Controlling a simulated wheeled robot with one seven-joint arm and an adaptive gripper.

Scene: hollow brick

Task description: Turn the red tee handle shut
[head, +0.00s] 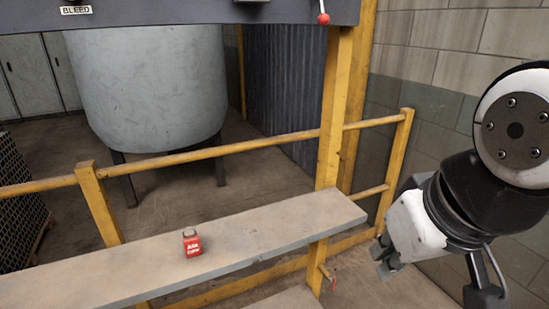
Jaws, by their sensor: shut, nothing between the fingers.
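No red tee handle can be made out for certain. My gripper (383,262) is at the lower right, pointing left and down, shut and empty.
A grey shelf (270,228) on a yellow railing (240,147) crosses the front, with a small red box-like container (192,243) on it. A yellow post (333,110) rises to the panel. A large grey tank (145,85) stands behind. A block wall (445,50) is at right.

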